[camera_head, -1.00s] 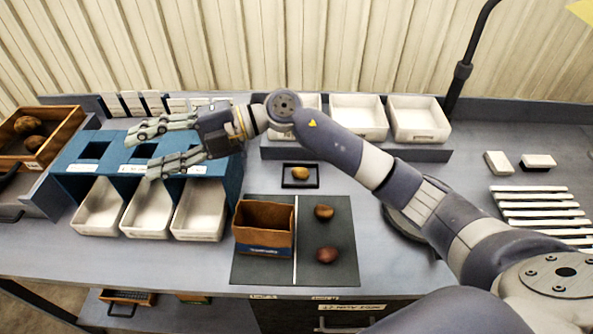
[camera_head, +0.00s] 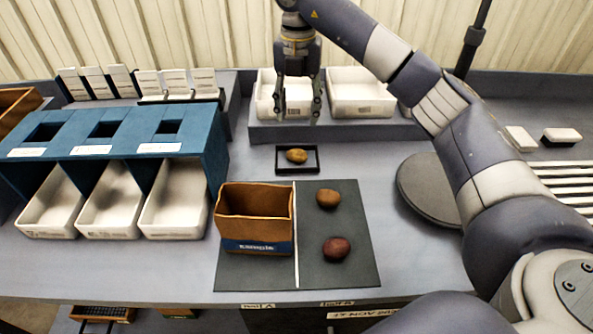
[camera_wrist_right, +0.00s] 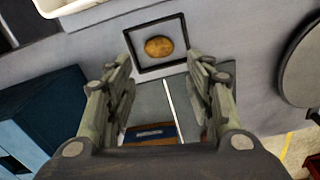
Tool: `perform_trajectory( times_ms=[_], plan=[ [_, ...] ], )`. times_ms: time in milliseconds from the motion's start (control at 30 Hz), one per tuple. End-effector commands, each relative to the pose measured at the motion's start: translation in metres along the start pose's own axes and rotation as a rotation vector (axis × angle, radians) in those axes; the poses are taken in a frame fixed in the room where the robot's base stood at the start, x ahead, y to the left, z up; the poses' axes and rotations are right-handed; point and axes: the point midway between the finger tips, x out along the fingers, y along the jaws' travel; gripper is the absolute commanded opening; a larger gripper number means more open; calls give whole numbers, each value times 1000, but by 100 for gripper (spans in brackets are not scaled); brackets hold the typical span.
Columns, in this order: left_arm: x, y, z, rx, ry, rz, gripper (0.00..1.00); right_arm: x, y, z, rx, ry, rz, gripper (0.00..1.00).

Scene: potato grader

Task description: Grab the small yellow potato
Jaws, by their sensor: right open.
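The small yellow potato (camera_head: 296,156) lies in a small black-rimmed square tray (camera_head: 283,169) behind the dark mat. My right gripper (camera_head: 298,118) points down above and behind that tray, open and empty. In the right wrist view the potato (camera_wrist_right: 158,47) shows beyond the open fingertips (camera_wrist_right: 160,68), apart from them. A brown potato (camera_head: 328,198) and a reddish potato (camera_head: 336,249) lie on the right half of the dark mat (camera_head: 354,218). My left gripper is not in view.
A brown open box (camera_head: 254,248) stands on the mat's left half. A blue sorter (camera_head: 205,150) with white bins (camera_head: 172,228) is at left. White trays (camera_head: 362,112) stand on a raised shelf behind. A round grey disc (camera_head: 425,212) is at right.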

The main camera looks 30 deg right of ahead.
Motion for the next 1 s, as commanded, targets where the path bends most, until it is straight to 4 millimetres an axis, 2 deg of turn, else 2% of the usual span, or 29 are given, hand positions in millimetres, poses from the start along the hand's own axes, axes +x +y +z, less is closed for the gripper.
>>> perform_trajectory(
  times_ms=[33,67,233,400,600,767,1000],
  plan=[
    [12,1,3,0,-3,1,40,12,0,0,-1,0,1,49],
    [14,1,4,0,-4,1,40,13,0,0,-1,0,2,49],
    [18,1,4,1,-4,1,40,23,1,-1,-3,3,2,49],
    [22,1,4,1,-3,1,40,47,1,-2,-5,5,1,49],
    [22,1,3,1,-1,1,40,69,1,-1,-4,3,2,49],
    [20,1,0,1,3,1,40,78,1,-2,-4,3,1,49],
    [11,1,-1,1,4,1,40,111,1,-4,-4,4,1,49]
  ],
)
